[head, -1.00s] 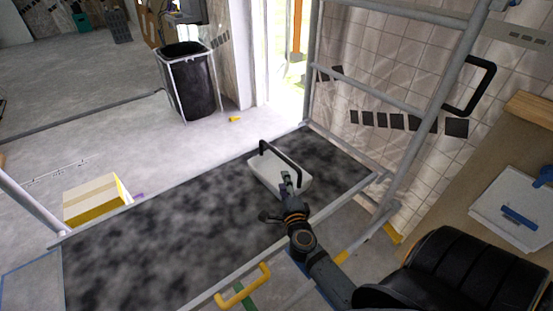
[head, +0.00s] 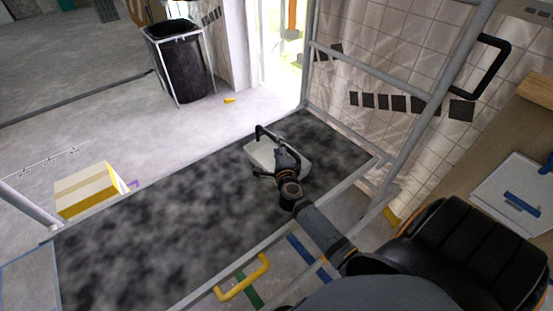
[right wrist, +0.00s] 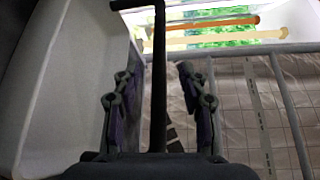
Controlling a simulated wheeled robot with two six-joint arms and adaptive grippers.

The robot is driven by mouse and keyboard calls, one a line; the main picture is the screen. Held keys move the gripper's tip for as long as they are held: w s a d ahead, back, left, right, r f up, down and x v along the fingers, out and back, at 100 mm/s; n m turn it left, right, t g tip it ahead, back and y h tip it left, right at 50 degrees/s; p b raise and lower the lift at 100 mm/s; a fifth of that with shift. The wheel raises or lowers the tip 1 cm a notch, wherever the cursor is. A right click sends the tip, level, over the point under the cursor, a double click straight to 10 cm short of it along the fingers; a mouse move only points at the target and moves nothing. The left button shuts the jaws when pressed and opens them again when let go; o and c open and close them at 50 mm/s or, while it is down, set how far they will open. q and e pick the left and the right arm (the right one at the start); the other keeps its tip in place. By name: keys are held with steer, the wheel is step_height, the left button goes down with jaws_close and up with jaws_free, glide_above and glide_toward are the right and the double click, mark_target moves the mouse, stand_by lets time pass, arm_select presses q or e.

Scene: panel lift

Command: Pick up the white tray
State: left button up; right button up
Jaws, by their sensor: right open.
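The white tray (head: 258,153) with a dark handle (head: 263,131) sits on the dark mottled platform (head: 160,225). My right gripper (head: 274,165) is over the tray and hides part of it and of the handle. In the right wrist view the fingers (right wrist: 156,80) are spread apart, with the dark handle bar (right wrist: 159,40) running between them. The tray's white wall (right wrist: 55,95) fills the left side of that view. I cannot tell whether a finger touches the handle. My left gripper is not in view.
Grey scaffold rails frame the platform, with a yellow handle (head: 243,279) at the near edge. A yellow-white box (head: 86,190) and a black bin (head: 184,70) stand on the floor beyond. A tiled wall (head: 375,65) rises behind on the right.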

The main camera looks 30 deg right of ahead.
steer(key=x, duration=0.2)
steer(key=shift+w+d+f, duration=0.15)
steer(key=shift+w, duration=0.1)
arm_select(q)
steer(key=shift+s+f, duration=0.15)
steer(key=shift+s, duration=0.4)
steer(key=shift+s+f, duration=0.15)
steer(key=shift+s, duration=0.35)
arm_select(e)
steer(key=shift+s, duration=0.1)
steer(key=shift+c, duration=0.5)
steer(key=c, duration=0.7)
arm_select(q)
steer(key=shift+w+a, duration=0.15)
arm_select(e)
jaws_close()
